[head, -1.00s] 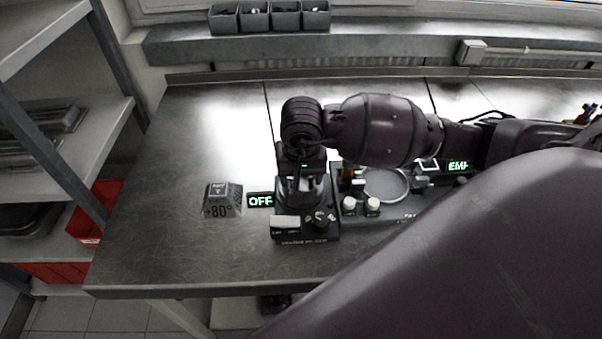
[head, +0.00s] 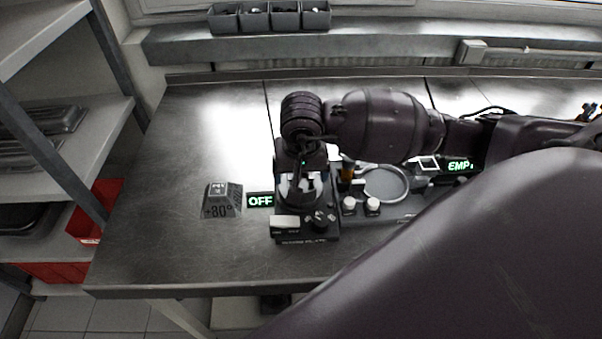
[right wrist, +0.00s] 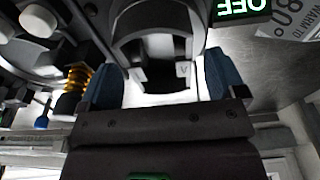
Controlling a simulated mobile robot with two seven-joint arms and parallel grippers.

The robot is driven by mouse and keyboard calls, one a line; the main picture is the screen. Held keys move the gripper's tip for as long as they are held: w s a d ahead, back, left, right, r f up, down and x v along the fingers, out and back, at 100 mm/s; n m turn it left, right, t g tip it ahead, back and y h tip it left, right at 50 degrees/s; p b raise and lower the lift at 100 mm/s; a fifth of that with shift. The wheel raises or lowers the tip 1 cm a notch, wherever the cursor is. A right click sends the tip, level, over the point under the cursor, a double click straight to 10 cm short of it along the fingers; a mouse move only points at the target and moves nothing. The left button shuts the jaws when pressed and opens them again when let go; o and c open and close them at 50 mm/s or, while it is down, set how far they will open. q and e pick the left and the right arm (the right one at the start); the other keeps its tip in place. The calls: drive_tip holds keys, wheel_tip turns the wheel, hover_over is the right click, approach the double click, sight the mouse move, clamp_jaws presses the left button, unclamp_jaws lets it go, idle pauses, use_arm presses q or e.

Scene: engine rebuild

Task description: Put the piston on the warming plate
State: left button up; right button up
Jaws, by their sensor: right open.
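The warming plate (head: 305,228) is a dark unit with a knob at its front, on the steel bench. A green "OFF" sign (head: 260,200) stands at its left. My right gripper (head: 300,187) points down over the plate. In the right wrist view its blue-tipped fingers (right wrist: 162,78) are open, one to each side of a grey, rounded piston (right wrist: 155,50). The piston appears to stand on the plate, with a gap to the fingers. In the head view the gripper mostly hides it. My left gripper is not in view.
A second station with a round grey ring (head: 385,184), white knobs and a green "EMP" display (head: 459,166) adjoins on the right. A +80° block (head: 221,200) stands left of the plate. The bench left of it is clear. Grey bins (head: 269,17) sit on the back ledge.

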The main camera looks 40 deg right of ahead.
wheel_tip(320, 180, up, 11)
drive_tip(key=s, duration=0.1)
drive_tip(key=shift+s+a, duration=0.2)
drive_tip(key=shift+a, duration=0.25)
drive_tip(key=shift+f, duration=0.1)
